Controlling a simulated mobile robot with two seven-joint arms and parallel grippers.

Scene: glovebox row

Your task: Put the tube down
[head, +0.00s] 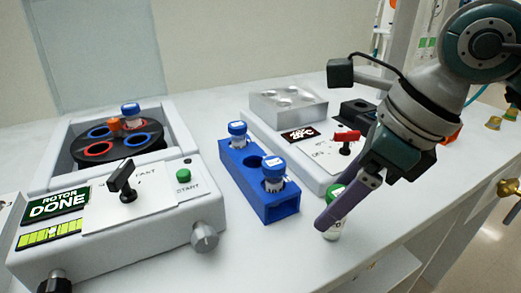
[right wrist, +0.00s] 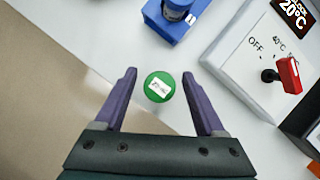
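A tube with a green cap and a pale body (head: 333,233) stands on the white bench near its front edge, right of the blue rack. In the right wrist view, its labelled green cap (right wrist: 158,87) is between the fingertips, with a gap on each side. My right gripper (head: 335,208) is open around the tube, its purple fingers pointing down. In the right wrist view, both fingers (right wrist: 160,78) are spread and not touching the cap. One finger covers part of the tube in the head view. My left gripper is not in view.
A blue rack (head: 281,208) holds two blue-capped tubes. Left is a centrifuge (head: 150,235) with an open rotor, its display reading "ROTOR DONE". Behind the gripper is a heater block unit (head: 290,140) with a red-handled switch. The bench (head: 275,265) is clear in front of the rack.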

